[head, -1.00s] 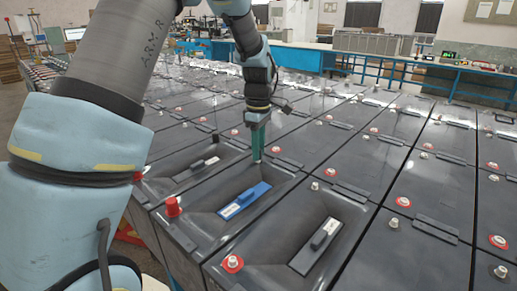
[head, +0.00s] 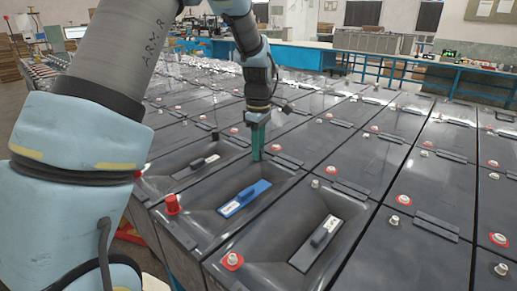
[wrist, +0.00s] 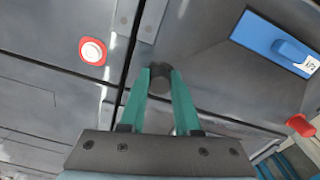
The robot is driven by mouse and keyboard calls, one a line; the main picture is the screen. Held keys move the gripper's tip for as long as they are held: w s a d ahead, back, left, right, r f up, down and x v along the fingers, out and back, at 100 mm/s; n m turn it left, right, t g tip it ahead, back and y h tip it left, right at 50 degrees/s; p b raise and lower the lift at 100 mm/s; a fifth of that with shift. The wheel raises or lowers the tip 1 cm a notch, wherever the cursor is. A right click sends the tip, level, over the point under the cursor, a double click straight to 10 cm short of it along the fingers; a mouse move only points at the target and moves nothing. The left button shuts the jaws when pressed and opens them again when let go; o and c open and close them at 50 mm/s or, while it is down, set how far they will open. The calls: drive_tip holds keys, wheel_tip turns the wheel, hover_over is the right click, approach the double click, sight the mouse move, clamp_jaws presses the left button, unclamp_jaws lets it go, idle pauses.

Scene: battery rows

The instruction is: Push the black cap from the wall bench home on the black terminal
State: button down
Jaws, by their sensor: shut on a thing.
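My gripper (head: 256,155) points down at the far corner of the battery with the blue handle. In the wrist view its two green fingers (wrist: 160,75) are shut on the dark round black cap (wrist: 160,82). The cap is at the battery's corner, close to its top. The black terminal under it is hidden by cap and fingers, so I cannot tell how far the cap sits on it.
The blue handle (head: 245,198) lies in this battery's recess. A red cap (head: 172,204) stands at its near corner. A bare post in a red ring (wrist: 93,51) is on the neighbouring battery. Batteries fill the surroundings; a blue bench (head: 300,57) stands behind.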

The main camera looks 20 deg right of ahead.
drive_tip(key=shift+f, duration=0.2)
drive_tip(key=shift+c, duration=0.3)
unclamp_jaws()
idle(0.4)
drive_tip(key=shift+r, duration=0.1)
drive_tip(key=shift+r+p, duration=2.75)
drive_tip(key=shift+r, duration=0.7)
